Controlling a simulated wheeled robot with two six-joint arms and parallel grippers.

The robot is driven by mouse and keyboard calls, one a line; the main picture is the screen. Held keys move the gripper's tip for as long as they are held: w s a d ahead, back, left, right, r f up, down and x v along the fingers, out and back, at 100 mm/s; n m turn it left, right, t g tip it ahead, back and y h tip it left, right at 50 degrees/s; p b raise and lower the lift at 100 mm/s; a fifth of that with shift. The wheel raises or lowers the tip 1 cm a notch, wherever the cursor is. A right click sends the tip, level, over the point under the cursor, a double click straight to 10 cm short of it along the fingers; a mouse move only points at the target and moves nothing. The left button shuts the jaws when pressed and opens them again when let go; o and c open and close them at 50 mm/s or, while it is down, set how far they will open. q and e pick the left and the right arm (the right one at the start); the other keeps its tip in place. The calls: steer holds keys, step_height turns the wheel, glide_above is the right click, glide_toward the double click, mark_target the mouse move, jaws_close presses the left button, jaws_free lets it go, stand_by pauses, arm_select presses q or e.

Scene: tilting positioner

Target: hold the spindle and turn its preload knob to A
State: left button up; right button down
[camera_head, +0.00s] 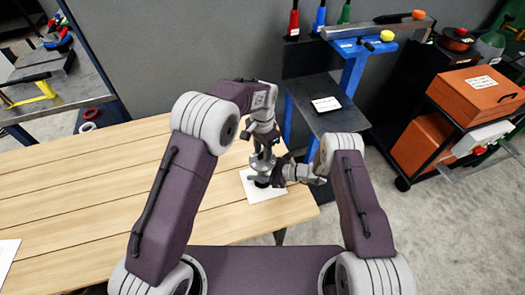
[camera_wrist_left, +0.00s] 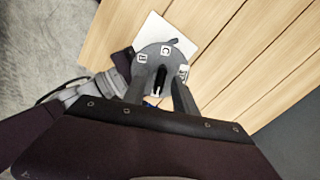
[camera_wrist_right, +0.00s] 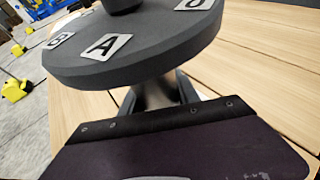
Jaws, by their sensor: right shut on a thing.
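The spindle (camera_wrist_right: 155,94) stands over a white sheet (camera_head: 287,196) on the wooden table, with a grey lettered disc (camera_wrist_right: 150,62) at its top. The label A (camera_wrist_right: 107,46) faces the right wrist camera; the label C (camera_wrist_left: 165,50) shows in the left wrist view. The dark preload knob (camera_wrist_left: 160,78) rises from the disc's middle; which label it points at I cannot tell. My right gripper (camera_wrist_right: 157,88) is shut on the spindle below the disc. My left gripper (camera_wrist_left: 159,82) is above the disc, its fingers apart on both sides of the knob, with gaps visible.
The wooden table (camera_head: 90,170) is mostly clear to the left, with another white sheet (camera_head: 8,258) at its edge. A dark shelf (camera_head: 325,103) with a label stands behind at the right. Orange boxes (camera_head: 475,90) on a rack are farther right.

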arm_select(q)
jaws_close()
steer(key=shift+m, duration=0.3)
steer(key=m, duration=0.5)
steer(key=shift+m, duration=0.4)
steer(key=m, duration=0.5)
steer(key=shift+m, duration=0.3)
arm_select(e)
steer(key=shift+f, duration=0.1)
arm_select(q)
jaws_free()
